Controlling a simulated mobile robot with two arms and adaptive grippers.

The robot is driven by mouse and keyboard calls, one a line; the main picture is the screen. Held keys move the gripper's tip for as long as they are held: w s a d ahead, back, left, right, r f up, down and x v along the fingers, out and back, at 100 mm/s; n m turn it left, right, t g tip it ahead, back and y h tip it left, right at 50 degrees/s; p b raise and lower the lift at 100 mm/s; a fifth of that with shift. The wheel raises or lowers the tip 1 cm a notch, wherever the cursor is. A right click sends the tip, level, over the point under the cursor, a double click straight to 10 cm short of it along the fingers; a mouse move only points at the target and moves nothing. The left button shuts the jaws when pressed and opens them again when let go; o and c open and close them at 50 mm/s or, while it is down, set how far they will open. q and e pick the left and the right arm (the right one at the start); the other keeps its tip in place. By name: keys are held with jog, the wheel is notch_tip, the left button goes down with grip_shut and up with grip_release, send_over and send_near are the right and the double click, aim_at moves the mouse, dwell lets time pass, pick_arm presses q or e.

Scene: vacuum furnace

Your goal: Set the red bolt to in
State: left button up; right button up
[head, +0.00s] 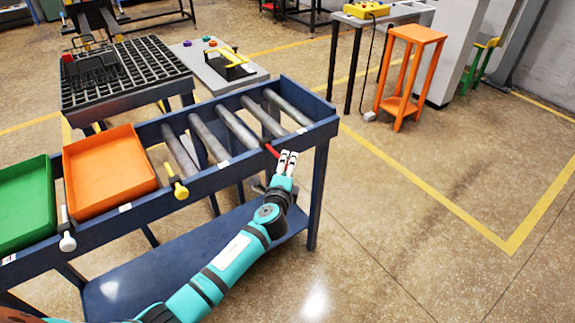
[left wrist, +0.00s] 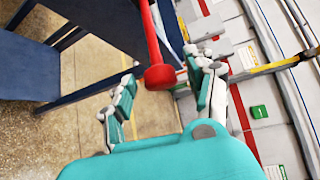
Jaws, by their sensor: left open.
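The red bolt (head: 271,150) sits at the near rail of the blue roller table, toward its right end. In the left wrist view it is a red rod with a round knob (left wrist: 160,77). My left gripper (head: 287,156) is at the knob end of the bolt, and its fingers hide part of it in the head view. In the left wrist view the gripper (left wrist: 163,82) is open, with the knob in the gap between its fingers. The knob looks closer to the right-hand finger; I cannot tell whether they touch. My right gripper is not in view.
A yellow bolt (head: 180,188) and a white bolt (head: 67,241) stick out along the same blue rail (head: 125,208). An orange tray (head: 152,184) and a green tray (head: 50,212) stand on the table's left part. The rollers (head: 237,131) at right are bare. Floor at right is clear.

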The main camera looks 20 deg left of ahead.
pick_arm(q)
jog(key=shift+w+f, duration=0.1)
jog(key=shift+w, duration=0.45)
grip_shut()
jog(key=shift+a, duration=0.15)
